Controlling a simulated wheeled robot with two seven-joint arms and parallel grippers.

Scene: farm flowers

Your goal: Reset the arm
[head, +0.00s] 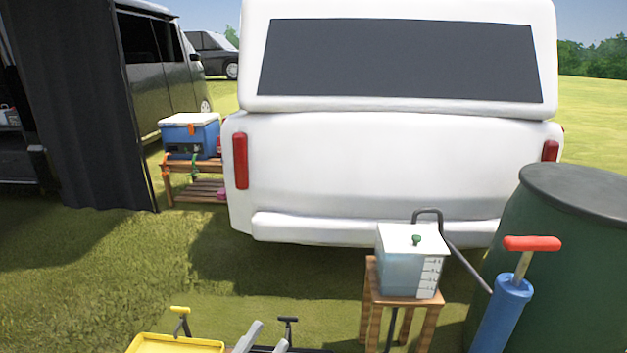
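My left gripper (271,332) shows at the bottom edge, left of the middle, as two light grey fingertips. They are apart, with no object visible between them. The rest of the gripper and the arm is cut off by the frame. The fingertips are just right of a yellow tray-like object (175,345) and beside a dark T-shaped handle (288,330). I cannot tell whether they touch either one. My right gripper is not in view.
A wooden stool (374,303) holds a clear water tank (405,270). A blue pump (502,310) with a red handle and a green barrel (570,250) stand at the right. A white camper (380,170) fills the back. A blue cooler (190,137) sits on a wooden rack (165,180). Grass lies open at left.

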